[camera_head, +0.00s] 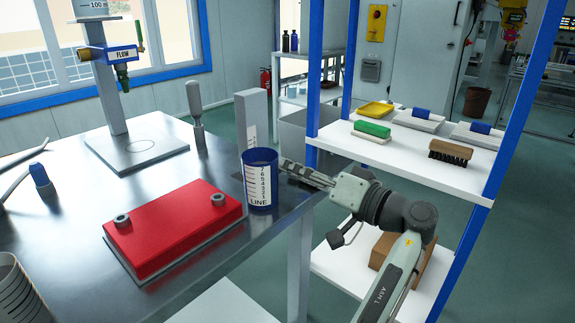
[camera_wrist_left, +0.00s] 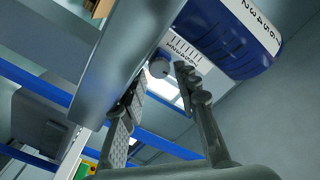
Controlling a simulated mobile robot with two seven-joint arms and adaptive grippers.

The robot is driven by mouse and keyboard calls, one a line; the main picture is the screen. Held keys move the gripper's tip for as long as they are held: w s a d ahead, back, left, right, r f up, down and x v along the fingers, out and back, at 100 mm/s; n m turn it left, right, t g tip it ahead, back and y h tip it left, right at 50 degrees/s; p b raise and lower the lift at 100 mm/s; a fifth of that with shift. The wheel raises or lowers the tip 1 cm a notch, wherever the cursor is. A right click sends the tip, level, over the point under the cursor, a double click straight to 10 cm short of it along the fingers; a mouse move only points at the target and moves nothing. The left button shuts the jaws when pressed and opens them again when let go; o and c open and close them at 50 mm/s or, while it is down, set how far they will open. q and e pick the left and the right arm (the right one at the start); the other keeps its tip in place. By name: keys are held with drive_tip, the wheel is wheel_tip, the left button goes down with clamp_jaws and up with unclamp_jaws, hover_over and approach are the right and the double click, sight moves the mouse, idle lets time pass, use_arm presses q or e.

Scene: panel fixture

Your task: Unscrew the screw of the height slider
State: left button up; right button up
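The blue cylindrical part with a white number scale and the word LINE (camera_head: 259,190) is at the right edge of the steel table; it also shows in the wrist view (camera_wrist_left: 222,30). A grey upright post (camera_head: 251,108) rises just behind it. A small round grey-blue knob (camera_wrist_left: 159,68), which looks like the screw, shows near the scale in the wrist view. My left gripper (camera_head: 288,168) reaches in from the right beside the blue part. Its fingers (camera_wrist_left: 163,86) are apart, with the knob showing beyond the gap between them. I see no contact. The right gripper is out of view.
A red block with two grey knobs (camera_head: 170,230) lies on the table (camera_head: 75,262). A stand with a FLOW valve (camera_head: 118,55) and a grey-handled tool (camera_head: 196,112) stand behind.

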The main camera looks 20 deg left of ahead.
use_arm(q)
drive_tip(key=shift+x, duration=1)
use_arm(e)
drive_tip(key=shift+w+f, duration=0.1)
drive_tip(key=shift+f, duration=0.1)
use_arm(q)
clamp_jaws()
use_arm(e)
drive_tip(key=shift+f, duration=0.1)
